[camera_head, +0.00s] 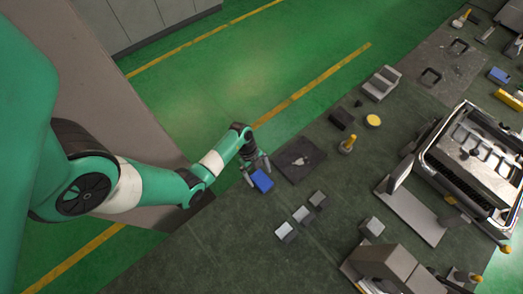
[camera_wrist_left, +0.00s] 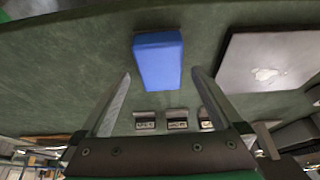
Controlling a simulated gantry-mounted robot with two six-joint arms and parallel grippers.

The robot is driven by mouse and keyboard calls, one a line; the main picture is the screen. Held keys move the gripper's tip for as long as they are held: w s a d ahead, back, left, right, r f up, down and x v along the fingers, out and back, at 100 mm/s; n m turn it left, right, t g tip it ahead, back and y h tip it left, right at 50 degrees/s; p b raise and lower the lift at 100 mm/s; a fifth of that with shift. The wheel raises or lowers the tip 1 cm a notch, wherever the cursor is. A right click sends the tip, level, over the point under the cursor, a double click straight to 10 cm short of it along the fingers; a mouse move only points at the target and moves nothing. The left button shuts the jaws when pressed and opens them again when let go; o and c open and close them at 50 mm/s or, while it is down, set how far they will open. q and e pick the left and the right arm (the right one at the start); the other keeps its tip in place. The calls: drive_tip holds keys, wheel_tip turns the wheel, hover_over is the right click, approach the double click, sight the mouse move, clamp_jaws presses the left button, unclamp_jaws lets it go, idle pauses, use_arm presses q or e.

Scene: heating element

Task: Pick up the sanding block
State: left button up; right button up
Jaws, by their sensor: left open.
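The sanding block is most likely the blue block (camera_head: 262,181) near the edge of the green work table in the head view. In the left wrist view the blue block (camera_wrist_left: 158,61) lies ahead of the fingertips, roughly centred between them. My left gripper (camera_head: 256,172) is open at the block in the head view; its fingers show on both sides in the left wrist view (camera_wrist_left: 160,75). I cannot tell whether a finger touches the block. My right gripper is not in view.
A dark square plate (camera_head: 300,160) lies just right of the blue block. Several small grey blocks (camera_head: 302,214) sit nearby. A yellow-handled tool (camera_head: 347,144) stands further right. A large metal machine (camera_head: 475,150) occupies the right side. Another blue item (camera_head: 498,75) lies far right.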

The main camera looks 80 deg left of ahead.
sight(260, 180)
use_arm(q)
drive_tip(key=shift+x, duration=1.1)
drive_tip(key=shift+f, duration=0.2)
drive_tip(key=c, duration=1.4)
